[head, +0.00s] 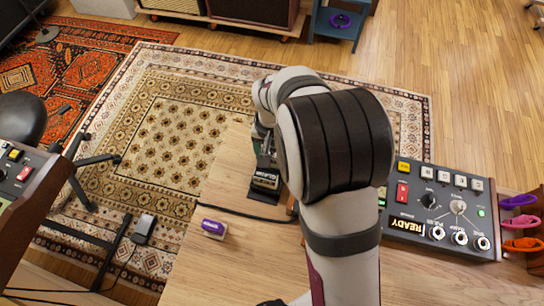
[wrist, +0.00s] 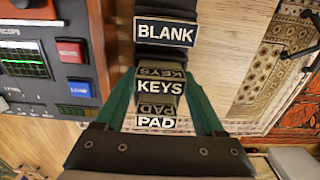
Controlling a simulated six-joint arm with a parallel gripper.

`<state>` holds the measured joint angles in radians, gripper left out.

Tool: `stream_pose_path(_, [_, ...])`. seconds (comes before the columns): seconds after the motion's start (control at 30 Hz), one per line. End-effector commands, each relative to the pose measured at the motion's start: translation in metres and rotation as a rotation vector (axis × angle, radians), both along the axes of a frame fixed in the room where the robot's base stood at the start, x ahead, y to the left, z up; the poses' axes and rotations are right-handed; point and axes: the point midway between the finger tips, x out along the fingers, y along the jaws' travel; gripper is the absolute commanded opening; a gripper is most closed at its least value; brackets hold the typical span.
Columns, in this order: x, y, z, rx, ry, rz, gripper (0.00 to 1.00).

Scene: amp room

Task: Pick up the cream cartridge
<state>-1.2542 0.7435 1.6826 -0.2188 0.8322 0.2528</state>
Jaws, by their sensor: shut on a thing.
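My gripper (wrist: 161,82) shows in the wrist view, its two teal fingers on either side of a narrow labelled block (wrist: 160,87) marked KEYS. A PAD label (wrist: 157,122) sits just nearer the camera, also between the fingers. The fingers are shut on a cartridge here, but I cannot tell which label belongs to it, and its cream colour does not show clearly. A black block marked BLANK (wrist: 167,32) stands just beyond the fingertips. In the head view my arm hides most of the gripper and the held thing. A dark labelled block (head: 265,181) shows left of the arm.
A small purple-and-white block (head: 213,229) lies on the wooden table (head: 235,262), near a black cable (head: 245,212). A control panel (head: 440,212) with buttons and knobs stands right of my arm. Purple and orange loops (head: 522,222) hang at the right edge. The table's front left is mostly clear.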

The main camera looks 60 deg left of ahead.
Motion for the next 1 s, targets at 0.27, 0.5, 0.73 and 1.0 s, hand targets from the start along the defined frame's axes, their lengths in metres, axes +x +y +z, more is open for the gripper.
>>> stream_pose_path(0.27, [0.0,0.001,0.028,0.004,0.0,0.0,0.14])
stream_pose_path(0.5, [0.027,-0.03,0.065,0.003,0.0,-0.004,0.14])
stream_pose_path(0.73, [0.062,-0.071,0.097,0.002,-0.001,-0.003,0.14])
stream_pose_path(1.0, [0.076,-0.088,0.11,0.0,0.001,0.0,0.14])
